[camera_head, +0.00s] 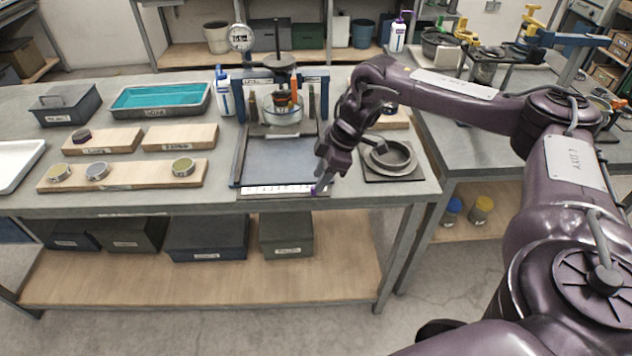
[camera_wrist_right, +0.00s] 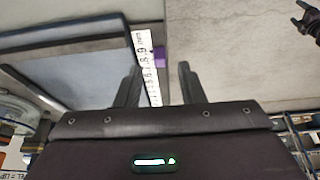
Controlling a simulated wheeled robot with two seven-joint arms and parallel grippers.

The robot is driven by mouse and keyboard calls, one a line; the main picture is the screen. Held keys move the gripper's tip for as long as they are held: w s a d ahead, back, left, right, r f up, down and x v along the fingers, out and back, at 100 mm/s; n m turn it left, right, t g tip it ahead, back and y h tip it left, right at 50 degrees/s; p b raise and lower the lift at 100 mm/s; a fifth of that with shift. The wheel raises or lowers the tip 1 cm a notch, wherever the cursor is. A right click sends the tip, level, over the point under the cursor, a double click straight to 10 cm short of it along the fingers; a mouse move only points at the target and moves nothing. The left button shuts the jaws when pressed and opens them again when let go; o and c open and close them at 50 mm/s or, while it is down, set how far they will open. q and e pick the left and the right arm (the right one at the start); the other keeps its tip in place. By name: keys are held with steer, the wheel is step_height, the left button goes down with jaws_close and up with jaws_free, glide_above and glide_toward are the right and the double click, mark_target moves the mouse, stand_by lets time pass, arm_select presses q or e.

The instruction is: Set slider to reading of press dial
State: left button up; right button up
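The press dial (camera_head: 240,38) is a round white gauge at the press's upper left; its needle is too small to read. The white numbered scale (camera_head: 275,190) runs along the front edge of the press's base plate. The purple slider (camera_head: 315,190) sits near the scale's right end; the right wrist view shows it (camera_wrist_right: 160,58) by the scale's high numbers. My right gripper (camera_wrist_right: 159,67) is open, its two fingers apart on either side of the slider's line; I cannot tell whether they touch it. My left gripper (camera_wrist_right: 302,15) shows small at that view's upper right corner, its prongs apart.
The press (camera_head: 283,85) stands behind the plate. A ring on a dark square base (camera_head: 390,158) is close to the right of my right gripper. Wooden boards with round pieces (camera_head: 130,175) lie to the left. Open floor lies before the bench.

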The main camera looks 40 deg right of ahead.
steer(key=shift+x, duration=1.6)
steer(key=shift+c, duration=0.3)
jaws_close()
